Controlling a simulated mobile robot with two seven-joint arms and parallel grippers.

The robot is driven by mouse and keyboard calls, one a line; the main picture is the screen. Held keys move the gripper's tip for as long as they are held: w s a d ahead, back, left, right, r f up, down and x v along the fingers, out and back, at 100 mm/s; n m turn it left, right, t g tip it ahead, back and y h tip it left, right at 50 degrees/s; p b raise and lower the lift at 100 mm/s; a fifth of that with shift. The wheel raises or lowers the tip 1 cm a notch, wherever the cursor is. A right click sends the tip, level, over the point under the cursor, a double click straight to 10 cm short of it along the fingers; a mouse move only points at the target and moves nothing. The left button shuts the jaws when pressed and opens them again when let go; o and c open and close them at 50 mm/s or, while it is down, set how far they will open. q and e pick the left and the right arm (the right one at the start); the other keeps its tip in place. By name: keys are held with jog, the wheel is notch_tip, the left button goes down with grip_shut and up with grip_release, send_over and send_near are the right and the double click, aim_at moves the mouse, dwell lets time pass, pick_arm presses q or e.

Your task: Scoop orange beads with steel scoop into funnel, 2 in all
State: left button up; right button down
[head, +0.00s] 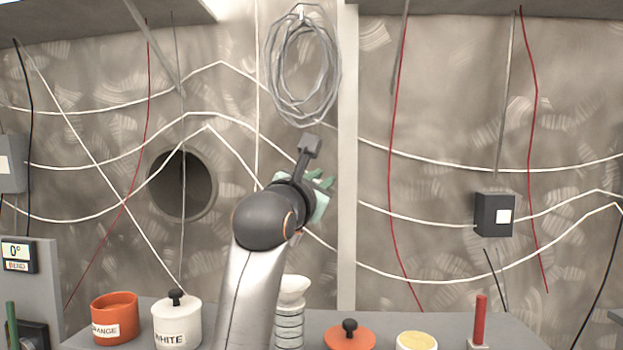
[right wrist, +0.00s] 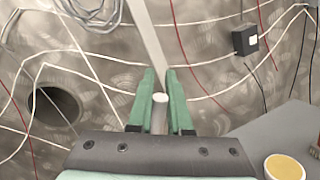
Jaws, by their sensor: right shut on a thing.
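My right gripper (head: 321,190) is raised above the table in the middle of the head view, its green fingers partly hidden by the wrist. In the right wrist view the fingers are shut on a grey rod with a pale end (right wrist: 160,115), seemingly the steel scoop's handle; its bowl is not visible. An open orange pot (head: 115,318) labelled ORANGE stands at the left; beads inside cannot be seen. A white funnel (head: 293,287) sits on a clear ribbed vessel (head: 289,326), partly hidden by my arm. My left gripper is not in view.
A lidded pot (head: 177,322) labelled WHITE stands beside the orange pot. An orange lid (head: 350,338) with a black knob, a yellow-topped round container (head: 417,341) and a red post (head: 480,318) are to the right. Cables hang on the wall behind.

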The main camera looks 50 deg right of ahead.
jog(key=s+f+m+g+h+b, duration=0.35)
jog(key=s+f+m+b, duration=0.35)
jog(key=m, duration=0.6)
jog(key=w+r+n+t+y+p, duration=0.3)
jog(key=w+r+n+y+p, duration=0.2)
jog(key=w+r+n, duration=0.7)
jog(key=shift+w+a+n+p, duration=0.45)
jog(key=shift+n+p, duration=0.6)
jog(key=shift+n, duration=2.45)
jog(key=shift+y, duration=0.25)
